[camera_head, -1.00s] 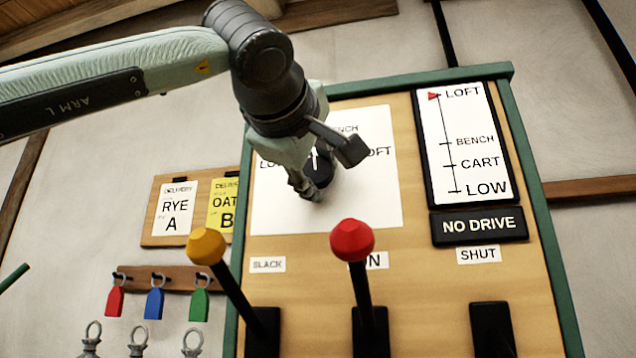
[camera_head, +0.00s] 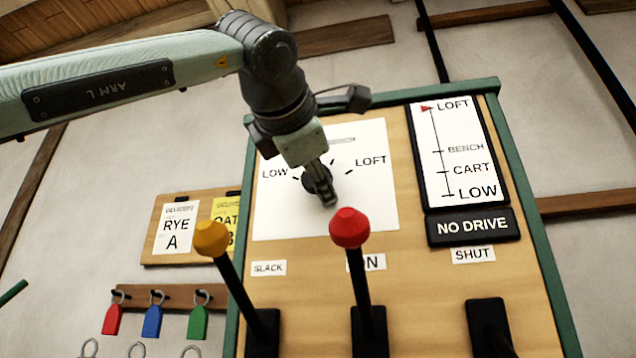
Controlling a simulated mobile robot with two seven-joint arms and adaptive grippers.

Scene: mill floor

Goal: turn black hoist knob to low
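The black hoist knob (camera_head: 311,183) sits on a white dial plate (camera_head: 375,205) on the wooden panel. LOW is printed at the dial's left and LOFT at its right; the upper label is covered by my arm. My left gripper (camera_head: 326,192) is at the knob, with its dark fingers in front of it and overlapping its right side. The fingers show nearly edge-on, so their gap and any grip on the knob cannot be made out. The knob's pointer is hidden. My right gripper is out of view.
A yellow-topped lever (camera_head: 211,239) and a red-topped lever (camera_head: 350,228) stick out below the dial. The scale (camera_head: 447,153) at right has its red marker at LOFT, above a NO DRIVE sign (camera_head: 473,227). Coloured tags (camera_head: 153,321) hang at lower left.

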